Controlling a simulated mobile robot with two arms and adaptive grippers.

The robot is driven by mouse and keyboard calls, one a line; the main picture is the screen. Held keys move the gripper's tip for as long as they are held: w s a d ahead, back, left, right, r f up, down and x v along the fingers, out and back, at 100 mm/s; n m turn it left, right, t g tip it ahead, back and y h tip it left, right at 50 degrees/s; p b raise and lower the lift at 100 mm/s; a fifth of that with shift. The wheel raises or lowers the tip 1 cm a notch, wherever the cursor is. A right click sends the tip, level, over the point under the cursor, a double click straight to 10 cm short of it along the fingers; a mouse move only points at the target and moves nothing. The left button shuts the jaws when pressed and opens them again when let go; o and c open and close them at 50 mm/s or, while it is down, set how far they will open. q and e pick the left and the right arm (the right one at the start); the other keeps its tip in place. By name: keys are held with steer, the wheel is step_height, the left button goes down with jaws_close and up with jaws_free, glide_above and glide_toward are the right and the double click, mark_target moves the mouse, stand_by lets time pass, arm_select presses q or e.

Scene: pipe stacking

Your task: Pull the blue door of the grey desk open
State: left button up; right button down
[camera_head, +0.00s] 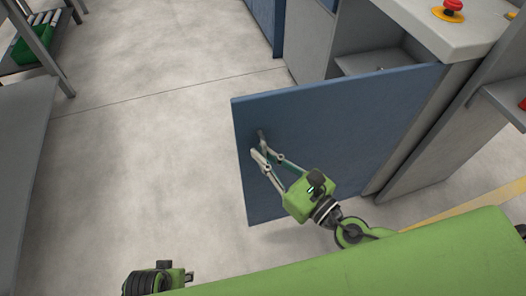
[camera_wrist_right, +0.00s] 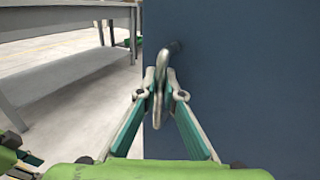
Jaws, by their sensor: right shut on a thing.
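The blue door (camera_head: 340,130) of the grey desk (camera_head: 330,40) stands swung well open, hinged at its right side, with the desk's inside showing behind it. Its metal handle (camera_wrist_right: 169,68) is near the door's free left edge. My right gripper (camera_head: 262,156) is at the handle, and in the right wrist view its fingers (camera_wrist_right: 160,98) are closed around the handle. The blue door also fills the right of the right wrist view (camera_wrist_right: 240,80). My left gripper is not seen; only a green and black part of my left arm shows at the bottom of the head view.
A grey table (camera_head: 25,150) stands at the left, with a shelf holding a green item (camera_head: 35,52) behind it. A red emergency button (camera_head: 451,8) sits on the desk top. The floor left of the door is clear.

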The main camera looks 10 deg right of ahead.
steer(key=shift+r, duration=0.1)
steer(key=c, duration=2.2)
jaws_free()
steer(key=shift+o, duration=0.2)
steer(key=shift+s+d, duration=0.2)
steer(key=v, duration=1.1)
steer(key=shift+s, duration=0.2)
steer(key=shift+w+d, duration=0.1)
